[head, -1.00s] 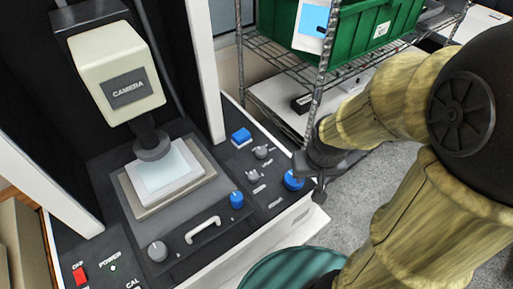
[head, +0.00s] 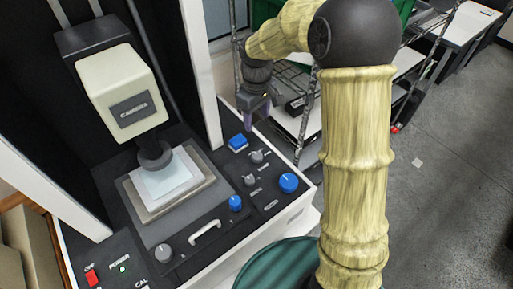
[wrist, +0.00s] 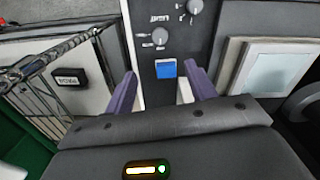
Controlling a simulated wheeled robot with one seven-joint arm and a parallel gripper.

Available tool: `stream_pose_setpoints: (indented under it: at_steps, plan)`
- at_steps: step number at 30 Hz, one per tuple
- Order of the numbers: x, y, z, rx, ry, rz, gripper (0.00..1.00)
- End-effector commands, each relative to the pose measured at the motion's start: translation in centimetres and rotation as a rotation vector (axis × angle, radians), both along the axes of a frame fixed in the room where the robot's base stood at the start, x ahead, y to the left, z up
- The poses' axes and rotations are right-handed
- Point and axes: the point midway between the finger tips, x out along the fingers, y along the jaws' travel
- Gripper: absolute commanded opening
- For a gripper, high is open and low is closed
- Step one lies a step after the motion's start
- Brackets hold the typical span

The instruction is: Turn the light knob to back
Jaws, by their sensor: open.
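The machine's control panel (head: 215,218) carries several knobs with small labels that I cannot read well, so I cannot tell which is the light knob. Two grey knobs, a rear one (head: 257,156) and a front one (head: 250,180), sit near the right edge. A larger blue knob (head: 288,183) and a smaller blue knob (head: 235,203) are nearby. My gripper (head: 260,118) is open and empty above the panel's back right, behind these knobs. The wrist view shows its purple fingers (wrist: 160,72) either side of a blue square button (wrist: 166,68), with two grey knobs (wrist: 160,36) (wrist: 194,6) beyond.
A camera head (head: 125,95) stands over the stage plate (head: 168,178). A white upright (head: 205,80) rises close left of my gripper. A handle (head: 205,232) and grey knob (head: 163,253) are at the front. A wire rack (head: 298,70) is behind.

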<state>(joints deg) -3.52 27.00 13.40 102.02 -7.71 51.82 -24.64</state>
Motion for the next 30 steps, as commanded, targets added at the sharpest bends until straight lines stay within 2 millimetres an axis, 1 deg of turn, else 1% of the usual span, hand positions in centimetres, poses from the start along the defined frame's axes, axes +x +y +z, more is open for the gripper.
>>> stream_pose_setpoints:
  at_steps: [10, 14, 17, 20, 30]
  plan:
    - [0.1, 0.1, -0.1, -0.001, 0.002, 0.007, 0.56]
    - [0.1, 0.1, -0.6, -0.001, 0.004, 0.006, 0.56]
    - [0.1, 0.1, -1.7, -0.001, 0.005, 0.007, 0.56]
    - [0.0, 0.1, -3.2, -0.002, 0.006, 0.008, 0.56]
    - [0.0, 0.1, -9.2, -0.001, 0.006, 0.007, 0.56]
